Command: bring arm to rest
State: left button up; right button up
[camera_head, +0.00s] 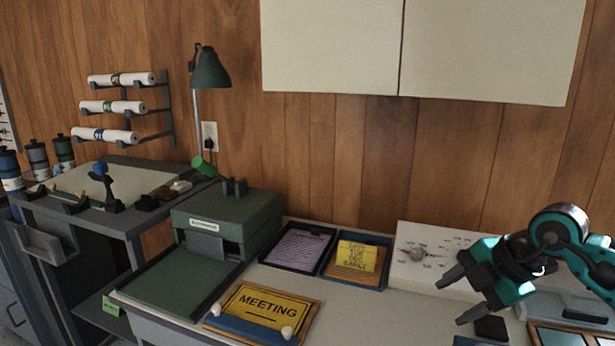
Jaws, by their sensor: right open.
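My right gripper (459,299) is at the right of the view, above the right part of the counter. Its dark jaws are apart and nothing shows between them. My teal right arm (560,232) comes in from the right edge, in front of the white control panel. A small black block (491,329) shows just below the jaws; I cannot tell whether they touch it. My left gripper is out of view.
A yellow MEETING sign (262,304) lies at the counter's front. Two dark trays (326,268) sit behind it, beside a green machine (228,222). A white panel with a knob (417,254) stands behind my gripper. White cabinets (330,45) hang above. Open counter (385,312) lies left of the gripper.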

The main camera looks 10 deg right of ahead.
jog(key=s+a+r+m+t+y+p, duration=0.1)
jog(key=a+t+y+p, duration=0.15)
jog(key=a+y, duration=0.5)
jog(key=s+a+r+m+t+y+p, duration=0.15)
jog(key=a+t+y, duration=0.25)
jog(key=a, duration=0.6)
jog(key=s+d+f+m+t+h+p, duration=0.15)
jog(key=d+f+m+t+h, duration=0.35)
jog(key=f+m+h, duration=0.6)
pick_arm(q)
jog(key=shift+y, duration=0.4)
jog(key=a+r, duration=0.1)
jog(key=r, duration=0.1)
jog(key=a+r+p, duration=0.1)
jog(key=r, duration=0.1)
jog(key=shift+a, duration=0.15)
pick_arm(e)
jog(key=s+a+f+m+g+h, duration=0.1)
jog(key=s+f+m+g, duration=0.3)
jog(key=s+f, duration=0.6)
jog(key=shift+s+a+f+g+h, duration=0.25)
jog(key=shift+s+f+g+h, duration=0.1)
jog(key=shift+g+h, duration=0.4)
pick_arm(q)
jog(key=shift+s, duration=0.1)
pick_arm(e)
jog(key=shift+r+m, duration=0.1)
jog(key=shift+m, duration=0.15)
